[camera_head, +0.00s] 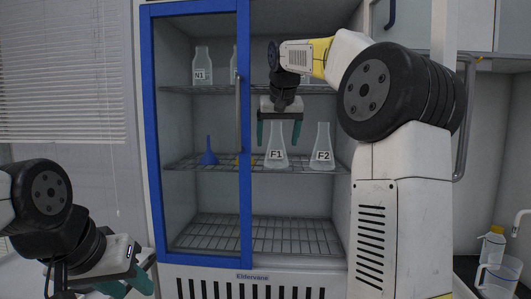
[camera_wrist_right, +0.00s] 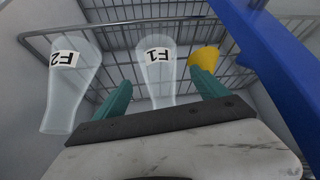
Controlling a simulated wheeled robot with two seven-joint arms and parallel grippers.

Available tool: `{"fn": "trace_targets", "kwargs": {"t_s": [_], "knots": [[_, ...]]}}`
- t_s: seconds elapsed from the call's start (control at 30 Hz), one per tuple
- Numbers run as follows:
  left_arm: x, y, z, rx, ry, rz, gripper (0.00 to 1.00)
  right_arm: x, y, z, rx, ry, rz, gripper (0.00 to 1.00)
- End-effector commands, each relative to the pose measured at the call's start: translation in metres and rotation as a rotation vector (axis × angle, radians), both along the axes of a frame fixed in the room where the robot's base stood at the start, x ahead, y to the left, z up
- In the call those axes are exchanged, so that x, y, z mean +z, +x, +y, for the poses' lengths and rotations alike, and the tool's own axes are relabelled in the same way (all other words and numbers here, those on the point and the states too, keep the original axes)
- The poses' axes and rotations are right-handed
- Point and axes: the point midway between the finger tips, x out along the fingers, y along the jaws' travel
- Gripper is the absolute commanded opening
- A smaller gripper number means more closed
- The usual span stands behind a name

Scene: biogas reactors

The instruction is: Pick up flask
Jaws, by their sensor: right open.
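Flask F1 (camera_head: 275,150) and flask F2 (camera_head: 321,150) are clear conical flasks standing upright on the middle wire shelf of the blue-framed cabinet. My right gripper (camera_head: 279,138) is open, its two green fingers pointing down on either side of flask F1's neck. In the right wrist view, flask F1 (camera_wrist_right: 158,72) shows between the open fingers (camera_wrist_right: 160,93), and flask F2 (camera_wrist_right: 72,85) is outside them to the left. Contact with the glass cannot be told. My left gripper (camera_head: 139,279) is low at the left, away from the flasks, partly cut off by the frame edge.
The cabinet's blue door frame (camera_head: 245,200) runs just left of flask F1. A blue funnel (camera_head: 208,153) and a yellow item (camera_wrist_right: 204,58) share the shelf. Bottle N1 (camera_head: 203,68) stands on the upper shelf. The bottom shelf (camera_head: 270,236) is empty. A jug (camera_head: 497,277) stands at right.

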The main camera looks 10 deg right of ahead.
Motion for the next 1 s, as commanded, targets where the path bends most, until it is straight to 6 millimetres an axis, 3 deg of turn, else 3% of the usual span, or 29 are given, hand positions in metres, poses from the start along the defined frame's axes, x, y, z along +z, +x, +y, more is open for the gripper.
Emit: {"fn": "trace_targets", "kwargs": {"t_s": [0.2,0.47,0.8,1.0], "knots": [[0.0,0.0,0.0,0.0,0.0,0.0,0.36,-0.023,0.013,-0.002,-0.001,0.0,0.001,0.83],[0.0,0.0,0.0,0.0,0.0,0.0,0.36,-0.025,0.014,-0.001,-0.001,0.001,0.0,0.83],[0.0,0.0,0.0,0.0,0.0,0.0,0.36,-0.025,0.014,-0.001,-0.001,0.001,0.0,0.17],[0.0,0.0,0.0,0.0,0.0,0.0,0.36,-0.024,0.014,-0.001,-0.001,0.0,-0.001,0.14]]}}
